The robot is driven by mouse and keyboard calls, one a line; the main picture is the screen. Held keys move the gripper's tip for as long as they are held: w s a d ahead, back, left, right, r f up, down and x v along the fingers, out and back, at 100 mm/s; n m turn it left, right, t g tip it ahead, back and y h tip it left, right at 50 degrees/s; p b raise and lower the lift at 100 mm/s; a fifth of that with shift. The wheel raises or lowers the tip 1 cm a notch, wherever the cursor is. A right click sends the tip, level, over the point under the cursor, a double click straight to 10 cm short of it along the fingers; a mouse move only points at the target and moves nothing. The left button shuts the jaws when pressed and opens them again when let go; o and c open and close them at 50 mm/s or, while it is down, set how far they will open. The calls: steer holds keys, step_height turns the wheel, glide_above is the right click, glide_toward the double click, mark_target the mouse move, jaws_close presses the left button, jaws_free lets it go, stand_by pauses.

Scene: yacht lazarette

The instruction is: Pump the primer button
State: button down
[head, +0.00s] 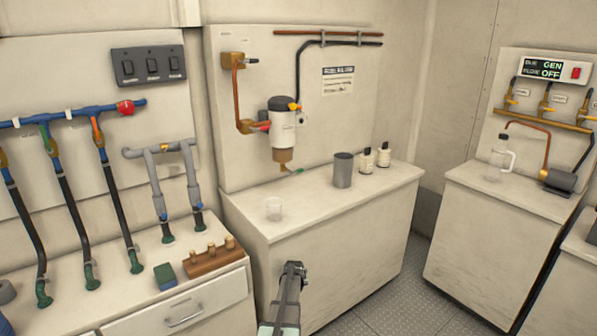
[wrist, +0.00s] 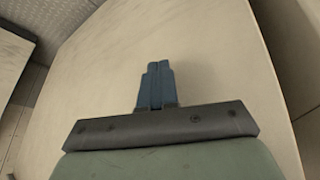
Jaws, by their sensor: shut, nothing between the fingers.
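The filter unit (head: 283,130) hangs on the back wall panel, with a black top, white body and brown lower bowl. A small yellow fitting (head: 296,106) shows at its upper right. I cannot tell which part of the unit is the primer button. My gripper (head: 293,268) is in front of the middle cabinet, below and well apart from the filter unit. In the wrist view my gripper's fingers (wrist: 158,68) are together with nothing between them, facing a plain pale surface.
The counter front between cup and cylinder is clear.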

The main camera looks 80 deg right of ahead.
steer(key=s+d+r+m+g+h, duration=0.1)
steer(key=s+d+r+m, duration=0.1)
steer(key=s+d+r, duration=0.75)
steer(key=s+d+r+m+g+h, duration=0.15)
steer(key=s+d+r, duration=0.25)
steer(key=s+r, duration=1.05)
steer(key=s+d+r+m+g+h, duration=0.1)
steer(key=s+d+r+m, duration=0.1)
steer(key=s+d+r, duration=0.95)
steer(key=w+d+r+t, duration=0.25)
steer(key=w+r, duration=0.45)
steer(key=r, duration=0.4)
steer(key=w+d+r+t, duration=0.1)
steer(key=w+d+r, duration=0.2)
steer(key=w+r, duration=0.6)
steer(key=w+d+r+n+t+y, duration=0.2)
steer(key=w+r+t, duration=0.4)
steer(key=w+r, duration=1.7)
steer(key=shift+d+r+t+y, duration=0.3)
steer(key=shift+r+y, duration=0.35)
steer(key=shift+r, duration=0.2)
steer(key=shift+f, duration=0.2)
